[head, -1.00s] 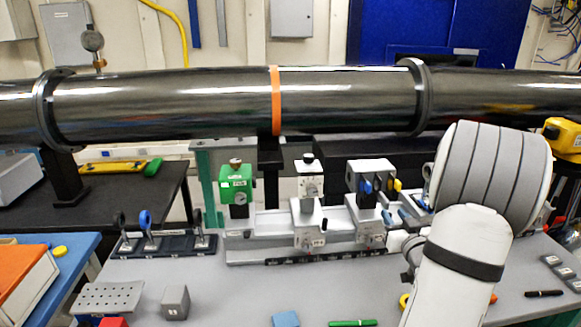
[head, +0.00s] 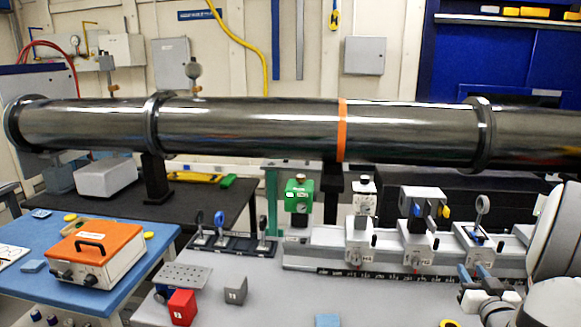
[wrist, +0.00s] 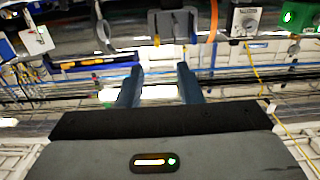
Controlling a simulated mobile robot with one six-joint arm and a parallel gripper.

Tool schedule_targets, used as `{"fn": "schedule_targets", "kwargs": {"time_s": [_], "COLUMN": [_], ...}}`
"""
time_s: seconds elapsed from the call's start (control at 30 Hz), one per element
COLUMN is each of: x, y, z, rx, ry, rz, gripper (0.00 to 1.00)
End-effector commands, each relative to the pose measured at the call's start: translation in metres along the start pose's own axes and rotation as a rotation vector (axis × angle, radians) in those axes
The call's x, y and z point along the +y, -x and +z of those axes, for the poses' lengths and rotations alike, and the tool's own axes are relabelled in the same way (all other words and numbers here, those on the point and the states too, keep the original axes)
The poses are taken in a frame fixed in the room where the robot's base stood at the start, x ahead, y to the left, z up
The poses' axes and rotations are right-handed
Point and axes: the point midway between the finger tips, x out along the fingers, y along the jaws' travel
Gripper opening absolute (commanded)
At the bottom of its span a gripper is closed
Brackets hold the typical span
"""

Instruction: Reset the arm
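My arm is at the right edge of the head view, partly cut off by the frame. My gripper (head: 472,273) is in front of the optical rail, its blue-grey fingers pointing toward the rail. In the wrist view my gripper (wrist: 158,72) has its two fingers apart, with nothing held between them. The wrist view looks upside down, with the rail-mounted parts along its top.
The rail (head: 310,257) carries a green-topped mount (head: 299,194) and several other mounts. A black beam pipe (head: 240,125) crosses behind. A red block (head: 182,306) and grey block (head: 236,290) sit on the bench. An orange-topped box (head: 98,250) stands on the blue table.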

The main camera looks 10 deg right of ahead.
Motion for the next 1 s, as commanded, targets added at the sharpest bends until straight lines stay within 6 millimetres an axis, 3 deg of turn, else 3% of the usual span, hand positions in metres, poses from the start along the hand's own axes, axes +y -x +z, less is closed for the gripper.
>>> {"fn": "schedule_targets", "kwargs": {"time_s": [0.43,0.67,0.87,1.0], "x": [-0.04,-0.076,-0.133,-0.178], "y": [-0.014,-0.011,0.018,0.058], "z": [-0.006,-0.011,-0.016,-0.016], "rx": [-0.173,-0.329,-0.554,-0.732], "ry": [0.066,0.106,0.133,0.136], "rz": [0.038,0.069,0.082,0.055], "gripper": [0.33,0.33,0.33,0.33]}}
